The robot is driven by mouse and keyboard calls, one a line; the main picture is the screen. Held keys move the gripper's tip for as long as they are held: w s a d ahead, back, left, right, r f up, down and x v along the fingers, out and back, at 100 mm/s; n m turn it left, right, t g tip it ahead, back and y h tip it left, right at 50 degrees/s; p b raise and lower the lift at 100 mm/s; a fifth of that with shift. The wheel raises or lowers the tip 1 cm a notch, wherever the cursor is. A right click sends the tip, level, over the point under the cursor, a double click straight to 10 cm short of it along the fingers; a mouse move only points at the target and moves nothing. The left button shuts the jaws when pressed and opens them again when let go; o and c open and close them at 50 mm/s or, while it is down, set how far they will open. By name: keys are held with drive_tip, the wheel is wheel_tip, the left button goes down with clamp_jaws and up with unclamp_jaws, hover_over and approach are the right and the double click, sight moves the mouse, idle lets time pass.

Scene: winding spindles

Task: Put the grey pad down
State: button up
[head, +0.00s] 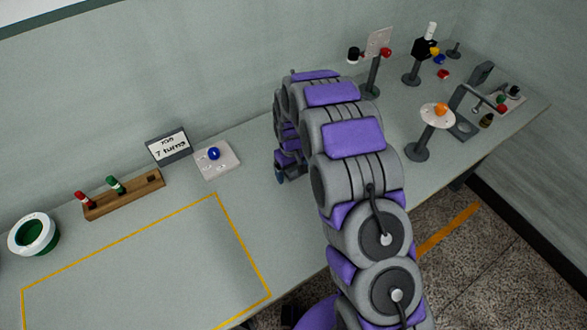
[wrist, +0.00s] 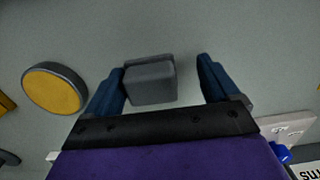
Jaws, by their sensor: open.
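The grey pad (wrist: 150,82) is a small dark grey block with rounded edges, seen in the wrist view. It lies between the two blue fingers of my gripper (wrist: 162,66), close to the left finger. A clear gap separates it from the right finger. My gripper is open. The pad seems to rest on the pale table top, but I cannot tell whether it touches the left finger. In the head view my gripper (head: 280,178) is mostly hidden behind my arm, and the pad is not visible there.
A yellow disc (wrist: 53,89) with a grey rim lies left of my gripper. A white plate (head: 217,159) with a blue knob and a "7 turns" sign (head: 169,147) stand left of my arm. Several stands (head: 418,151) fill the right. The yellow-outlined area (head: 150,265) is clear.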

sight(296, 167)
wheel_tip(296, 167, up, 11)
drive_tip(key=w+d+p, duration=0.1)
drive_tip(key=p, duration=0.1)
drive_tip(key=s+d+r+m, duration=0.2)
drive_tip(key=s+d+r, duration=0.3)
drive_tip(key=s+r, duration=0.3)
drive_tip(key=s+d+r+m, duration=0.1)
drive_tip(key=s+d+r, duration=0.2)
drive_tip(key=s, duration=0.7)
drive_tip(key=s+d+r+m+g, duration=0.1)
drive_tip(key=s+d+r, duration=0.3)
drive_tip(key=s, duration=0.7)
drive_tip(key=s+d+r+m, duration=0.2)
drive_tip(key=s+d+r, duration=0.1)
drive_tip(key=s, duration=0.7)
drive_tip(key=shift+s+d+r+m, duration=0.25)
drive_tip(key=shift+s+r+m, duration=0.05)
drive_tip(key=shift+s+m, duration=0.1)
drive_tip(key=shift+w, duration=0.1)
drive_tip(key=shift+d, duration=0.1)
drive_tip(key=shift+c, duration=0.2)
